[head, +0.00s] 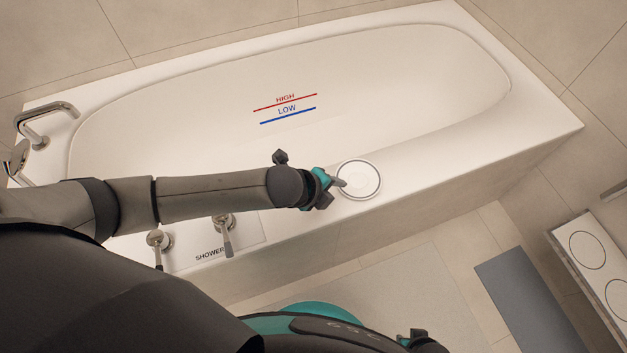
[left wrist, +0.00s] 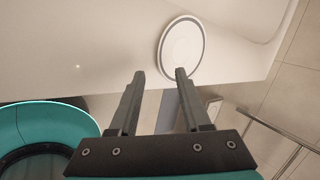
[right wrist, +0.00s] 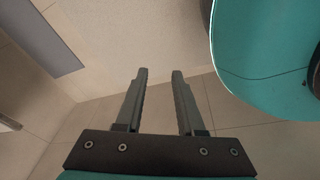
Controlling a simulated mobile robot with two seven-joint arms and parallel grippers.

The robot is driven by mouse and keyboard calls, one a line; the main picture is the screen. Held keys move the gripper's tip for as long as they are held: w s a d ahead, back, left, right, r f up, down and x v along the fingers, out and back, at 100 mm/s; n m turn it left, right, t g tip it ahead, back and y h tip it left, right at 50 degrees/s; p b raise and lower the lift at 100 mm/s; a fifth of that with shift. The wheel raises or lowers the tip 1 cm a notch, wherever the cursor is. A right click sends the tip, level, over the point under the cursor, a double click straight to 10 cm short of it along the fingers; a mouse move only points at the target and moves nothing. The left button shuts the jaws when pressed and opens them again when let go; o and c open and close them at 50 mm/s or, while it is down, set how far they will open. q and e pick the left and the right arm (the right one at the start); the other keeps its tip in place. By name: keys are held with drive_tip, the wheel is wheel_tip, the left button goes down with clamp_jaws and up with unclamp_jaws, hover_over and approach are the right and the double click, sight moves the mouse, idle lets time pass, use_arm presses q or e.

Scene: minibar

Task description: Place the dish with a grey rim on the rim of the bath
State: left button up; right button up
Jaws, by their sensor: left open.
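The white dish with a grey rim (head: 371,186) lies flat on the near rim of the bath (head: 455,165), right of the middle. It also shows in the left wrist view (left wrist: 181,45). My left gripper (head: 337,182) is at the dish's left edge in the head view. In the left wrist view its fingers (left wrist: 160,73) are apart with nothing held between them, and the right fingertip overlaps the dish's lower edge. I cannot tell whether it touches the dish. My right gripper (right wrist: 160,73) is open and empty, away from the bath, over the floor.
A tap (head: 42,115) stands at the bath's left end. Shower levers (head: 224,235) are on the near side, below my left arm. A grey mat (head: 524,295) lies on the floor at right, beside a white unit with round marks (head: 585,250). The rim right of the dish is clear.

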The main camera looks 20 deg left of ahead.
use_arm(q)
drive_tip(key=p+v, duration=0.4)
drive_tip(key=v, duration=0.6)
drive_tip(key=shift+r+p, duration=0.3)
drive_tip(key=shift+p, duration=0.05)
use_arm(e)
drive_tip(key=s+r, duration=0.1)
drive_tip(key=s, duration=0.5)
drive_tip(key=shift+s+d+r+g, duration=0.3)
drive_tip(key=shift+s+d+r, duration=0.05)
drive_tip(key=shift+d, duration=0.1)
use_arm(q)
drive_tip(key=shift+d, duration=0.1)
